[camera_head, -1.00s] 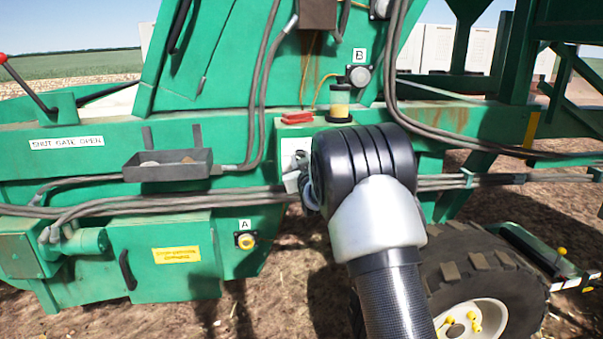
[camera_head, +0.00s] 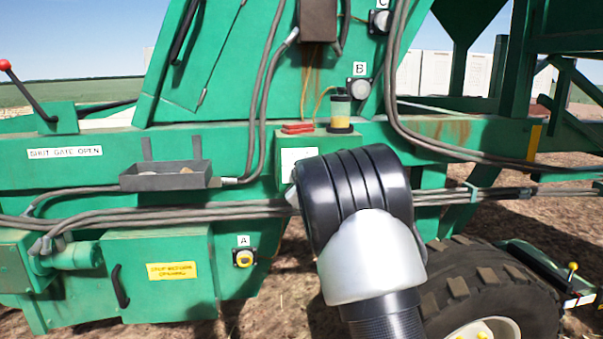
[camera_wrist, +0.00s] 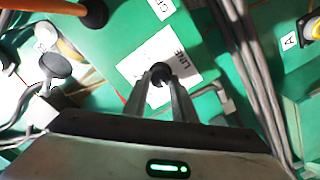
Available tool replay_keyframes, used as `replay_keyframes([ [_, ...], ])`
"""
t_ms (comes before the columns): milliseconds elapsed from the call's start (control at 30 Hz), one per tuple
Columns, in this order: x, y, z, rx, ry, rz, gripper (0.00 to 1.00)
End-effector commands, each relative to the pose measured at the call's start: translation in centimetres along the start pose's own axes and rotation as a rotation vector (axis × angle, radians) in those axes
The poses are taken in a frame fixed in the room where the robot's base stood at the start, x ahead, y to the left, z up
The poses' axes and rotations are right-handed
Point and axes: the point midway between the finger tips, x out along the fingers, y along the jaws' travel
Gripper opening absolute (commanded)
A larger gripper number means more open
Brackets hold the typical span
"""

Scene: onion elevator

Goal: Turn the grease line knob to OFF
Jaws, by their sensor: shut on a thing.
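The grease line knob (camera_wrist: 161,70) is a small dark knob in front of a white label (camera_wrist: 180,65) on a green box; part of the word "LINE" shows on the label in the wrist view. My gripper (camera_wrist: 162,82) has its two fingers closed around the knob. In the head view the white label plate (camera_head: 299,158) shows beside my dark wrist, which hides the knob and my fingers. The knob's pointing direction and any OFF mark cannot be made out.
A red object (camera_head: 297,128) and a grease cup (camera_head: 340,112) stand on the box top. Grey hoses (camera_head: 240,209) run along the machine beside the box. A grey tray (camera_head: 166,175) is at the left. Knob A (camera_head: 244,258) is below, knob B (camera_head: 358,89) above.

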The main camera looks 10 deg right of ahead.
Motion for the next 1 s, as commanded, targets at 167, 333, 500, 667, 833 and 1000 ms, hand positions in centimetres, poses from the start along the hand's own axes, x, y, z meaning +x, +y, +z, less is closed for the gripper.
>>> replay_keyframes([
  [167,0.0,0.0,0.0,-0.004,0.0,0.0,0.02],
  [333,0.0,0.0,0.0,-0.004,0.001,0.0,0.29],
  [500,0.0,0.0,0.0,-0.002,0.001,0.0,0.43],
  [667,0.0,0.0,0.0,-0.002,0.0,0.0,0.43],
  [833,-0.8,0.1,-0.1,-0.001,0.002,0.001,0.43],
  [1000,-3.9,0.1,-0.1,0.002,0.0,0.0,0.43],
])
